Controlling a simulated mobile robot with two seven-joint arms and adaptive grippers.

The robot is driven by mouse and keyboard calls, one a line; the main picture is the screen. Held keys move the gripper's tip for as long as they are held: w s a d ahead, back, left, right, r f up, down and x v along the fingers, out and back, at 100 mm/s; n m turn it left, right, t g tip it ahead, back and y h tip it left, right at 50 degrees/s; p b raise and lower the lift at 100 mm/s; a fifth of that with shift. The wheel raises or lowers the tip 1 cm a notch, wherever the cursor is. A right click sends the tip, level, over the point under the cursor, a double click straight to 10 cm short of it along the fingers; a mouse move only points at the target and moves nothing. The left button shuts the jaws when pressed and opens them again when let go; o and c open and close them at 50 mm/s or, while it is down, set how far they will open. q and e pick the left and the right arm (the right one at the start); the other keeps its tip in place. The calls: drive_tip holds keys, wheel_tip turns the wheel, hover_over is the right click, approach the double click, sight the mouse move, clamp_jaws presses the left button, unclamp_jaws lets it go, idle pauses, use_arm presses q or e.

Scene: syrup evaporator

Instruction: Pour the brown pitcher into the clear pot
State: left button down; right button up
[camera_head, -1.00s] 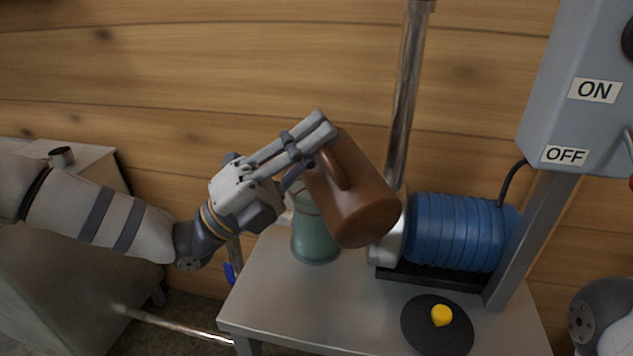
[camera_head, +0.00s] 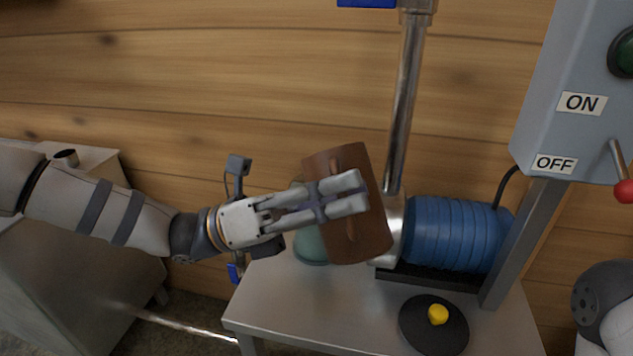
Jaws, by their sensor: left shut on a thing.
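The brown pitcher (camera_head: 365,235) is held in the air over the metal table, nearly upright with a slight tilt. My left gripper (camera_head: 362,192) is shut on it at its handle side, facing the camera. The clear pot (camera_head: 311,246), greenish and see-through, stands on the table behind the pitcher and to its left. The pitcher and gripper hide most of the pot. I cannot see inside the pitcher. My right gripper is out of view; only part of my right arm shows at the right edge.
A blue ribbed motor (camera_head: 455,234) stands on the metal table (camera_head: 300,305), right of the pitcher. A black disc (camera_head: 418,338) with a yellow knob (camera_head: 438,314) lies in front. A grey control box (camera_head: 560,110) with a red-tipped lever (camera_head: 622,180) is at the right. A metal pipe (camera_head: 405,110) rises behind.

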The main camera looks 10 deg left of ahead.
use_arm(q)
drive_tip(key=s+d+m+g+y+p, duration=0.25)
drive_tip(key=s+m+y, duration=0.2)
drive_tip(key=m, duration=0.25)
wheel_tip(320, 180, up, 5)
drive_tip(key=p, duration=0.1)
drive_tip(key=s+a+f+n+t+y, duration=0.1)
drive_tip(key=a+f+n+t+y, duration=0.2)
drive_tip(key=a+f+n+t, duration=0.3)
drive_tip(key=a+f+t, duration=0.4)
drive_tip(key=a+f, duration=0.4)
drive_tip(key=a, duration=0.2)
drive_tip(key=shift+s+a, duration=0.15)
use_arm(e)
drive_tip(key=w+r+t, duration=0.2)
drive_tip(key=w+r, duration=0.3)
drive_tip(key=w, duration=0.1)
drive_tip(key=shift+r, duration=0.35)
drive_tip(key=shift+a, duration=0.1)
